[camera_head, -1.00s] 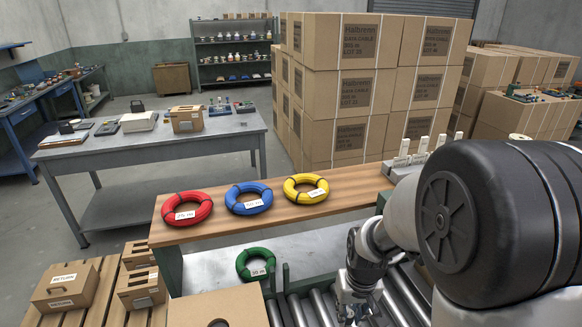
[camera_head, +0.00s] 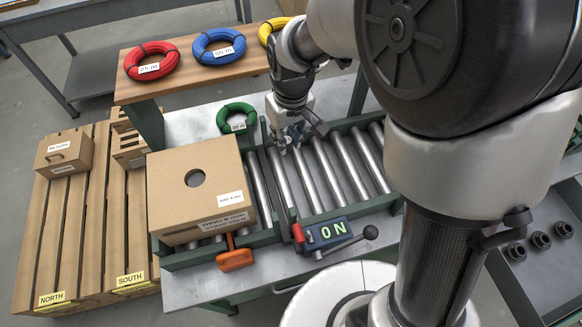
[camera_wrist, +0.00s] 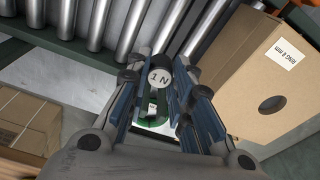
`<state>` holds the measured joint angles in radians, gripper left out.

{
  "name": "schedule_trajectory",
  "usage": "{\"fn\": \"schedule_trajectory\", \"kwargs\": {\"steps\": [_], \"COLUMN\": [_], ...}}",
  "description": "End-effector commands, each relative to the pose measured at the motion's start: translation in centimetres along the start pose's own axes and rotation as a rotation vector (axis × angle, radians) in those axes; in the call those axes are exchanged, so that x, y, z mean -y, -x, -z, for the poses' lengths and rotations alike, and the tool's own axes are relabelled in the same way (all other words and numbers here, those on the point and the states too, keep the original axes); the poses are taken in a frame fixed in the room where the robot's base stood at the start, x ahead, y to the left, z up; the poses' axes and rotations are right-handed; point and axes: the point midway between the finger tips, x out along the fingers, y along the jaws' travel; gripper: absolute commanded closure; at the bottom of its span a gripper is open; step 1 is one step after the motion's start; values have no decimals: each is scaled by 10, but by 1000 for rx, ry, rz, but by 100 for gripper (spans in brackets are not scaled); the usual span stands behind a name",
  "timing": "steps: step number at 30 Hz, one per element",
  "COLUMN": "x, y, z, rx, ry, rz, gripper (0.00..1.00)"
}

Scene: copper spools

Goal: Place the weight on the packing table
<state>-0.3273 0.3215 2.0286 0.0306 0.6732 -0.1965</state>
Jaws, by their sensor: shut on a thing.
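My gripper (camera_head: 291,140) is shut on a small weight marked "1 N" (camera_wrist: 160,78). The weight shows between the finger pads in the wrist view. In the head view I cannot make it out. My gripper hangs above the left part of the roller conveyor, right of the green coil. Which surface is the packing table is not labelled. A grey table (camera_head: 50,25) shows partly at the upper left. A wooden-topped bench (camera_head: 140,90) holds red (camera_head: 151,61), blue (camera_head: 219,46) and yellow (camera_head: 272,30) coils.
A cardboard box with a round hole (camera_head: 200,205) sits on the conveyor (camera_head: 320,165)'s left end. The green coil (camera_head: 237,117) lies on a grey shelf behind it. Pallets (camera_head: 75,225) with smaller boxes stand left.

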Motion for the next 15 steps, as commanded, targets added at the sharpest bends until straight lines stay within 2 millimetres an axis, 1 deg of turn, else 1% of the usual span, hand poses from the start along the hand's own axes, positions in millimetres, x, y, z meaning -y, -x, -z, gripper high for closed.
{"fn": "schedule_trajectory", "kwargs": {"steps": [1, 6, 9, 12, 15], "x": [0, 0, 0, 0, 0], "y": [-20, -66, -89, -106, -115], "z": [-4, -9, -12, -14, -14], "rx": [6, 5, 4, 2, 0], "ry": [-1, -3, -3, -4, -4], "rz": [1, 1, 1, 1, 0], "gripper": [100, 100, 100, 100, 100]}}
